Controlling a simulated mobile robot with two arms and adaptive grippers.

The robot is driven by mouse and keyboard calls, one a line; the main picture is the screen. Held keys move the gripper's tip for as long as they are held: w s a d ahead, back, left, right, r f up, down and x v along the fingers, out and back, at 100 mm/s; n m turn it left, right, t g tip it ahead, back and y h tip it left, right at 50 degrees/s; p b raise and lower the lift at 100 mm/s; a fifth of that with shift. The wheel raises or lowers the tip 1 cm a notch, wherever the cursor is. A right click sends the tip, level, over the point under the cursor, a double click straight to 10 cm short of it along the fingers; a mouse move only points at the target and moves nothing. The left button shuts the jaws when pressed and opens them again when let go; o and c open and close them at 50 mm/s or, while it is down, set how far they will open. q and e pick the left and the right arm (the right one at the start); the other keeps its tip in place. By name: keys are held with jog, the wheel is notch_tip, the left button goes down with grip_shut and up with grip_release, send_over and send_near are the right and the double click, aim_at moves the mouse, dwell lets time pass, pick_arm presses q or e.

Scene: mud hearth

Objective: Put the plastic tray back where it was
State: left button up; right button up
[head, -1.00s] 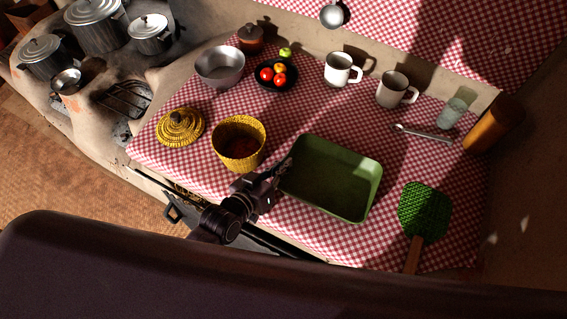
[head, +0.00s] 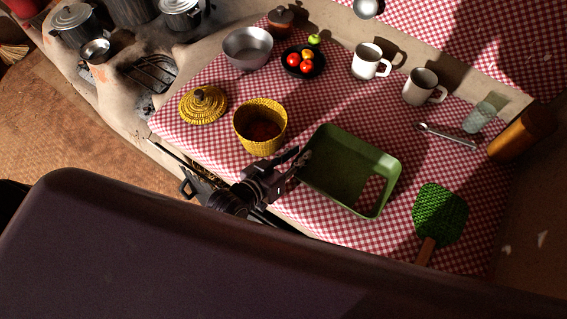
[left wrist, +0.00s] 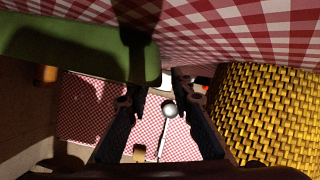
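The green plastic tray (head: 350,172) lies on the checked cloth at the front of the counter, right of the yellow woven basket (head: 260,127). My left gripper (head: 297,158) is at the tray's left end, with its two fingers spread and one on each side of the rim. In the left wrist view the tray's green wall (left wrist: 70,45) reaches in between the parted fingertips (left wrist: 160,78), with a gap beside the right-hand finger. The woven basket fills the right of that view (left wrist: 262,115). My right gripper is not in view.
A green woven fan (head: 440,212) lies close to the tray's right. The yellow lid (head: 203,104) lies left of the basket.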

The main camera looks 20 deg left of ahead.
pick_arm(q)
jog(key=b+v, duration=0.1)
jog(key=v, duration=0.9)
dwell(1.0)
